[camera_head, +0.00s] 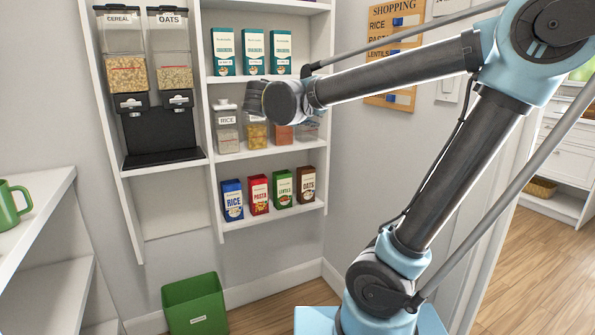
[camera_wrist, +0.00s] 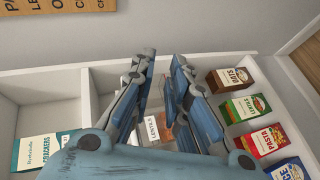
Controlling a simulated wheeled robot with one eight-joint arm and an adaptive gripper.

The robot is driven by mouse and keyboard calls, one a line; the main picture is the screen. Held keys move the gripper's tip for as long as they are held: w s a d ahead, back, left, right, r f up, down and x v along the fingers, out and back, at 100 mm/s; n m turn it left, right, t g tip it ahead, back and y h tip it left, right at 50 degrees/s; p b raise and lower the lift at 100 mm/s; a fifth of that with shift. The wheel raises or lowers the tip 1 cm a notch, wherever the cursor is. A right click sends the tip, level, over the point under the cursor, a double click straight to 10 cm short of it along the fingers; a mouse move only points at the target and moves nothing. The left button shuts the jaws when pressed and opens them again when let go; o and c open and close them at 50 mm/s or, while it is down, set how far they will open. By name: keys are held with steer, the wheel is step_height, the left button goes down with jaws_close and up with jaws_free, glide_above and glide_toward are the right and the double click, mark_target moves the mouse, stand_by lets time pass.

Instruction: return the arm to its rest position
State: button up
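My arm reaches left across the head view. My gripper (camera_head: 256,97) is at its end, in front of the shelf unit at the level of the jar shelf. In the wrist view the two fingers (camera_wrist: 163,62) stand apart with a gap between them, and I see nothing held there. A jar with a lentils label (camera_wrist: 151,128) shows through the gap, partly hidden by the fingers.
The white shelf unit (camera_head: 212,180) holds cracker boxes (camera_head: 253,52), jars such as rice (camera_head: 227,133), and several food boxes (camera_head: 258,195). Dispensers (camera_head: 124,72) stand to the left. A green bin (camera_head: 195,305) is on the floor. A green mug (camera_head: 10,205) sits at far left.

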steer(key=s+d+f+m+g+y, duration=0.25)
steer(key=s+d+f+g, duration=0.5)
steer(key=d+f, duration=0.75)
steer(key=s+f+m+g+y, duration=0.1)
steer(key=s+f+m+y, duration=0.5)
steer(key=s+f, duration=0.9)
steer(key=shift+s+a+f+g, duration=0.15)
steer(key=shift+s+f+g, duration=0.2)
steer(key=shift+f, duration=0.4)
